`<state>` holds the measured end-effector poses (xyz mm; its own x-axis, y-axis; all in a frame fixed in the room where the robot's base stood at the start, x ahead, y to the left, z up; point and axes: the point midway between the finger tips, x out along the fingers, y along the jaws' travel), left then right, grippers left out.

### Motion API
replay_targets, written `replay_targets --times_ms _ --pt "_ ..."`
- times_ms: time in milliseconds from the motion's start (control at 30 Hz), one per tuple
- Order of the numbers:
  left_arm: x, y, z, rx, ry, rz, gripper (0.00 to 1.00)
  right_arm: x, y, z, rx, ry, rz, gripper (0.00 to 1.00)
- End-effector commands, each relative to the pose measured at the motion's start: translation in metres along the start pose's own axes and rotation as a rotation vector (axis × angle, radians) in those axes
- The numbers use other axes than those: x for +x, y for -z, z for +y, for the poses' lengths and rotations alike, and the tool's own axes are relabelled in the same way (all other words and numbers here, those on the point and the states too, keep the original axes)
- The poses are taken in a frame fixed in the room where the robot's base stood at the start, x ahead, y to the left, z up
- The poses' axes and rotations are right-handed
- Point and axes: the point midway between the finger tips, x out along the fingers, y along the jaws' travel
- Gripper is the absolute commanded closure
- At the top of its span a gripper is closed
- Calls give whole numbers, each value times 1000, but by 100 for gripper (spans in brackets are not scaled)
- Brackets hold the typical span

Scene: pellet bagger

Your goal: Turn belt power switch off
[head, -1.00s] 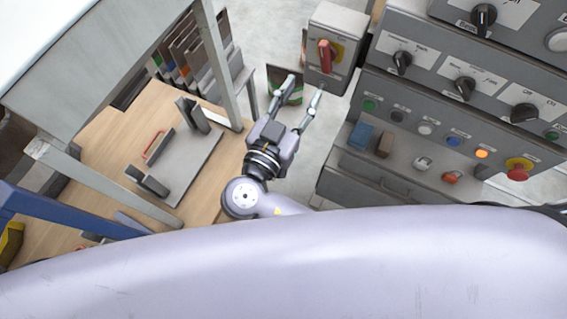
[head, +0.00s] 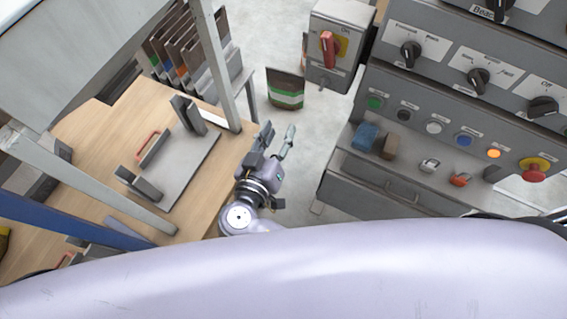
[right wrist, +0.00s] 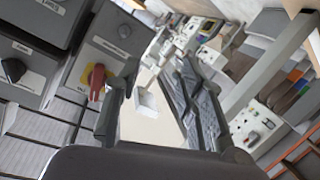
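A red-handled rotary switch (head: 328,48) on a yellow plate is on the front of a small grey box (head: 345,22) at top centre of the head view. "ON" shows at the upper right of the plate, and the handle stands about upright. The red handle also shows in the right wrist view (right wrist: 97,82), left of the fingers. I cannot read the box's name label. My right gripper (head: 278,134) is open and empty, below and left of the box, apart from it. Its spread fingers also show in the right wrist view (right wrist: 150,80). My left gripper is not in view.
A grey control panel (head: 425,75) with black knobs, coloured buttons and a red emergency stop (head: 534,170) stands at right. A wooden bench (head: 95,150) with a grey metal plate fixture (head: 185,160) is at left. A bag (head: 285,88) stands on the floor between them.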

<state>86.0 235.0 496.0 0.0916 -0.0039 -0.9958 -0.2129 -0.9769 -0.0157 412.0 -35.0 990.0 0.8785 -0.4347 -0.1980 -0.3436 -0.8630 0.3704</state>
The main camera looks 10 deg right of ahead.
Motion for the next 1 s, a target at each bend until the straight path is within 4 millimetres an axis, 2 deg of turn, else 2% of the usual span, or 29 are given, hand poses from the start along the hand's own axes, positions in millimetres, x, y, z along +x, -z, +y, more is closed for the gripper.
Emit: replay_targets --times_ms 33,300,700,833,1000 --pt "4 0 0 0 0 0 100 4 -11 -5 -25 10 -13 63" --pt "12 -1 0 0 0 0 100 20 -59 -25 -140 75 -86 63" --pt "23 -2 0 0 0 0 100 36 -130 -46 -277 168 -191 63" --pt "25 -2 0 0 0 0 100 39 -145 -49 -302 188 -214 63" --pt "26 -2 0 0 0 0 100 40 -154 -51 -319 201 -228 63"
